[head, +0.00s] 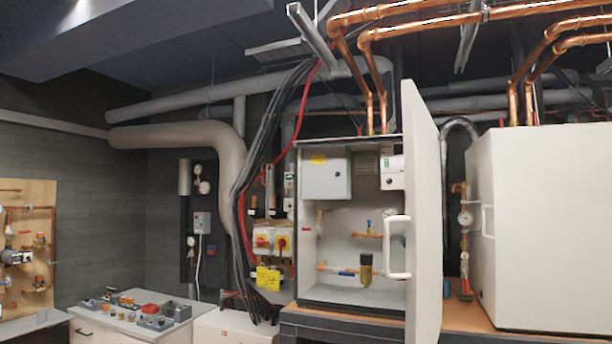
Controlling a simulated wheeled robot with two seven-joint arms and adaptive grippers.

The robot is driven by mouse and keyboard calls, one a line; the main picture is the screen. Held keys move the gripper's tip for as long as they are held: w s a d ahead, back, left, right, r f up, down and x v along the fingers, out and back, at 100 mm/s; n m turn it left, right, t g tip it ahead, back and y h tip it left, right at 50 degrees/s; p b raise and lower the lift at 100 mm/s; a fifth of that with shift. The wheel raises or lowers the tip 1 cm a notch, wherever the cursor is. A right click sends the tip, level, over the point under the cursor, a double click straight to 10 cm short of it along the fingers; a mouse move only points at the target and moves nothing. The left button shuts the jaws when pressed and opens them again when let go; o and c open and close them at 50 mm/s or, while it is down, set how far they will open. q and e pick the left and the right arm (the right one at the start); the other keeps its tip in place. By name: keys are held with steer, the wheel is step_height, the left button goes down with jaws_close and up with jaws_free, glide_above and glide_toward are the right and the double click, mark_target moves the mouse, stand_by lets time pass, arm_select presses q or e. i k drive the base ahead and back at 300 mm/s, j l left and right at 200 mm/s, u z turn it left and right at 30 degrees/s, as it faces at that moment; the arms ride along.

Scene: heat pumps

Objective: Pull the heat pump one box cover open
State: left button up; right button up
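A white heat pump box (302,230) stands on a bench right of centre. Its tall white cover (426,250) stands swung open at the box's right side, jutting toward me. A white bar handle (397,247) is on the cover. The open front shows a grey control box, copper pipework and a brass-coloured filter inside. A second white heat pump box (545,230) stands to the right, with its cover shut and a handle (487,221) at its left edge. Neither of my grippers is in view.
The bench (460,322) carries both boxes. A low table (118,310) with small parts stands at the lower left, beside a wooden pipe panel (35,245). Black and red cables (265,140) hang left of the open box. Copper pipes run overhead.

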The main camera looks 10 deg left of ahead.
mark_target(324, 168)
steer(key=i+j+u, duration=0.1)
steer(key=u, duration=0.35)
steer(key=i+j+u, duration=0.1)
steer(key=u, duration=0.3)
steer(key=i+u, duration=0.1)
steer(key=u, duration=0.35)
steer(key=i+u, duration=0.15)
steer(key=u, duration=0.3)
steer(key=i+l, duration=0.2)
steer(key=i, duration=0.6)
steer(key=i+l, duration=0.2)
steer(key=i, duration=0.55)
steer(key=i+l+z, duration=0.1)
steer(key=i, duration=0.7)
